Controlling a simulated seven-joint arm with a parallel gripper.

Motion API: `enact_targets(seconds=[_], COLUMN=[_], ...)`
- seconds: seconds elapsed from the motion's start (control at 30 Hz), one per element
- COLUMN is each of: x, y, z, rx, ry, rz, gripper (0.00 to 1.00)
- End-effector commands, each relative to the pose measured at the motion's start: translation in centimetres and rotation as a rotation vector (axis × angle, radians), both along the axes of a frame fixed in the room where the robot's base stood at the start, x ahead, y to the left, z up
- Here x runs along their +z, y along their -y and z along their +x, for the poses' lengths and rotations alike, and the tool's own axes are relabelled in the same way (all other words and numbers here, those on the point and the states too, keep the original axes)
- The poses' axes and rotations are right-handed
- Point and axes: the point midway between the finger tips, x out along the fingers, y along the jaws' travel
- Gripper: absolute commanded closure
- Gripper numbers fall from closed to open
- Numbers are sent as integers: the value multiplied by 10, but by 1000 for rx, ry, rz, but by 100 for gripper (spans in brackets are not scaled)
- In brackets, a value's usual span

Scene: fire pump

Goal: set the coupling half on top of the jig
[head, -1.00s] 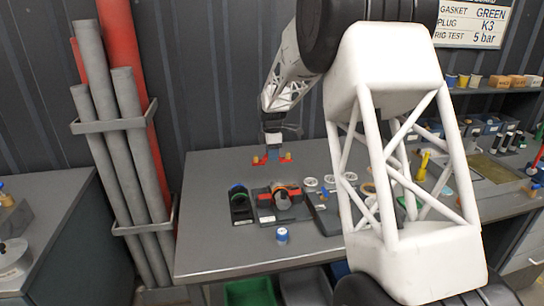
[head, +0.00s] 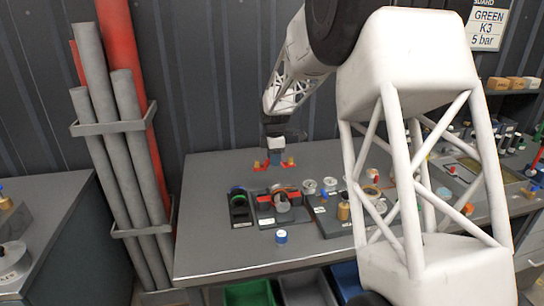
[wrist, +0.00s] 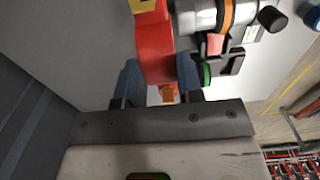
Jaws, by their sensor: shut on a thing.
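My gripper (head: 275,160) is over the back of the grey workbench. Its blue fingers (wrist: 158,85) are shut on a red piece (wrist: 155,52) with yellow-orange ends, apparently the coupling half. In the head view the red piece (head: 262,165) sticks out on both sides of the fingers. The dark block that seems to be the jig (head: 265,219) stands nearer the bench's front, carrying a silver round part with an orange band (head: 282,203). That banded part (wrist: 205,15) also shows at the top of the wrist view. Whether the red piece touches anything cannot be told.
A black holder with green and blue rings (head: 240,208) stands left of the jig. A dark tray with several round parts (head: 330,215) is to the right. The bench's left part (head: 205,220) is clear.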

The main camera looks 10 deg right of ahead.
Motion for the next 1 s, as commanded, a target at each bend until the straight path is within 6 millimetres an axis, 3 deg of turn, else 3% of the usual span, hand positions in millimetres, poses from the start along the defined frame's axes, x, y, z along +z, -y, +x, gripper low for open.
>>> enact_targets(seconds=[0.2, 0.43, 0.63, 1.0], x=[11, 16, 18, 18], y=[0, 0, 0, 0], z=[-40, -72, -84, -84], rx=[0, 0, 0, 0], ry=[1, 0, 0, 0], rz=[0, 0, 0, 0], gripper=[94, 94, 94, 94])
